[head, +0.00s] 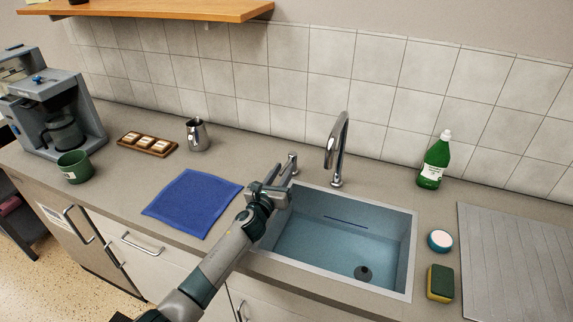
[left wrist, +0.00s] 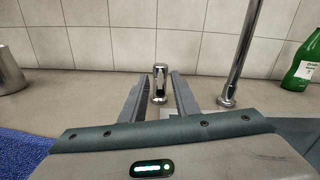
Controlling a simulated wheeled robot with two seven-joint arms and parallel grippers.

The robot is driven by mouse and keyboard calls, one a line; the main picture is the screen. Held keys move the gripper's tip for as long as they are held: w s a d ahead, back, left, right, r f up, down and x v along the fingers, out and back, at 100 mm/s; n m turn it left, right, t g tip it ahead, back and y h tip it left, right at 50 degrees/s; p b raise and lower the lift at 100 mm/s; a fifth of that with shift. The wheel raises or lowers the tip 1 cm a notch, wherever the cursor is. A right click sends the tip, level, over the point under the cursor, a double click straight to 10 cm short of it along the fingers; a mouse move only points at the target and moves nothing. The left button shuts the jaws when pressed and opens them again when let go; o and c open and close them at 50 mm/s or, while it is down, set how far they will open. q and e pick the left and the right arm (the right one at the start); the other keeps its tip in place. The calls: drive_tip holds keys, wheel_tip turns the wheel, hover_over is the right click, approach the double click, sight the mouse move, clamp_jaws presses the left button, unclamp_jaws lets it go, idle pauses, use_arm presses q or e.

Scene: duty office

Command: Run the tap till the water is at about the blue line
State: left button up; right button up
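The chrome tap spout (head: 338,150) arches up behind the sink (head: 413,250); no stream shows below it. It also shows in the left wrist view (left wrist: 240,60). A dark blue line (head: 346,221) runs along the basin's back wall. The basin floor looks pale blue; I cannot tell how much water is there. The small chrome tap handle (head: 293,157) stands left of the spout. My left gripper (head: 276,186) is close in front of it. In the left wrist view the fingers are apart, with the handle (left wrist: 160,80) showing upright between them, gaps both sides. My right gripper is out of view.
A blue cloth (head: 193,203) lies left of the sink. A metal jug (head: 196,136), wooden tray (head: 147,144), green mug (head: 73,167) and coffee machine (head: 60,110) stand further left. A green bottle (head: 434,163), round pot (head: 440,240), sponge (head: 440,283) and ribbed drainer (head: 515,260) are right.

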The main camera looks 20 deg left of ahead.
sight(291, 158)
use_arm(q)
drive_tip(key=shift+w+d, duration=0.15)
drive_tip(key=shift+w, duration=1.5)
clamp_jaws()
